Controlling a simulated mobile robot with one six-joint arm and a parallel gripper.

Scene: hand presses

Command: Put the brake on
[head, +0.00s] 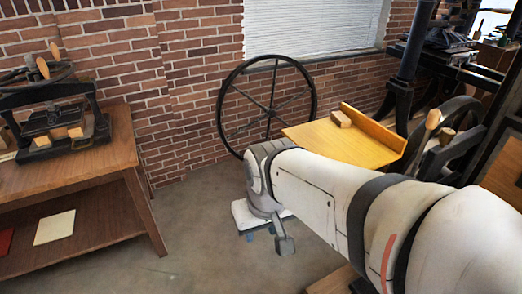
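I cannot tell for sure which part is the brake. A wooden-handled lever (432,122) stands upright beside a dark wheel (458,118) at the right, behind my arm. A large black spoked wheel (267,105) stands by the brick wall at the centre. My arm reaches in from the right, and my gripper (262,235) points down below the wrist, left of the lever and apart from it in the picture. Small blue bits and a grey part show there. The wrist hides most of the gripper, so its opening is unclear.
A sloping yellow wooden board (340,142) with a small block (341,118) lies behind my arm. A wooden bench (75,168) at the left bears a small black press (55,115). A dark press column (405,60) rises at the right. The floor at left centre is clear.

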